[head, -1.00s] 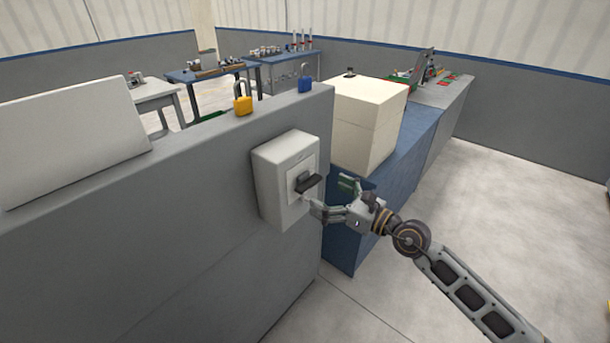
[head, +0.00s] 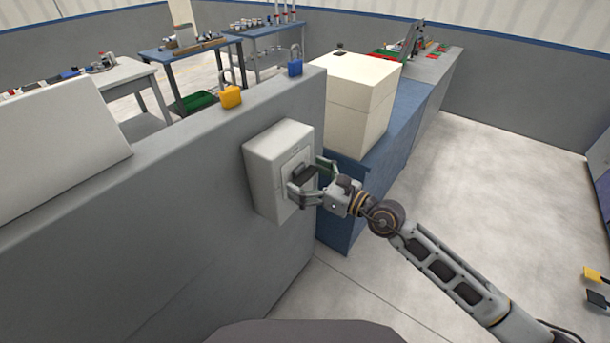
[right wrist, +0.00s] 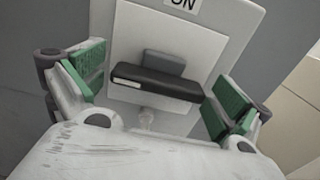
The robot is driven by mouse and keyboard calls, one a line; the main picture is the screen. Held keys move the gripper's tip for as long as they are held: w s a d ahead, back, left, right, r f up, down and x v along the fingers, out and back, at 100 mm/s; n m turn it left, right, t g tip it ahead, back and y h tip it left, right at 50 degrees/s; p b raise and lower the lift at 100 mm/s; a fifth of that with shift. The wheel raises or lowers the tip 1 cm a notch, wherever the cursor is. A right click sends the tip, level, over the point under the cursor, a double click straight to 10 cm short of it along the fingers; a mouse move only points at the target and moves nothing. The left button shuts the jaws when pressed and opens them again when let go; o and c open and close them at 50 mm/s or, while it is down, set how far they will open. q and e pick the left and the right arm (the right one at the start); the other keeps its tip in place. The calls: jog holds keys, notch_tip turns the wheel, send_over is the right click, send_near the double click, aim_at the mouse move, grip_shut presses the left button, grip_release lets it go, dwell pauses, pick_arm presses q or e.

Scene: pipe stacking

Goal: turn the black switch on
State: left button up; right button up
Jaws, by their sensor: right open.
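The black switch (head: 305,177) is a dark lever on the front of a white box (head: 267,165) mounted on a grey partition wall. In the right wrist view the switch (right wrist: 157,80) appears as a dark horizontal bar on a pale plate, with an "ON" label (right wrist: 182,3) above it. My right gripper (head: 308,178) is open, with its fingers on either side of the switch. In the right wrist view its green finger pads (right wrist: 160,90) flank the bar, with a small gap visible at the left; contact at the right is unclear. My left gripper is not in view.
The grey partition (head: 190,190) carries a yellow padlock (head: 231,97) and a blue padlock (head: 295,67) on top. A cream box (head: 350,105) stands on a blue bench (head: 408,125) behind my right gripper. Open floor (head: 480,200) lies to the right.

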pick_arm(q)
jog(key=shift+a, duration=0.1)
pick_arm(e)
jog(key=shift+c, duration=0.4)
jog(key=c, duration=0.7)
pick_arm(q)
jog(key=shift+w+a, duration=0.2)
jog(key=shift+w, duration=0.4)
pick_arm(e)
jog(key=shift+c, duration=0.8)
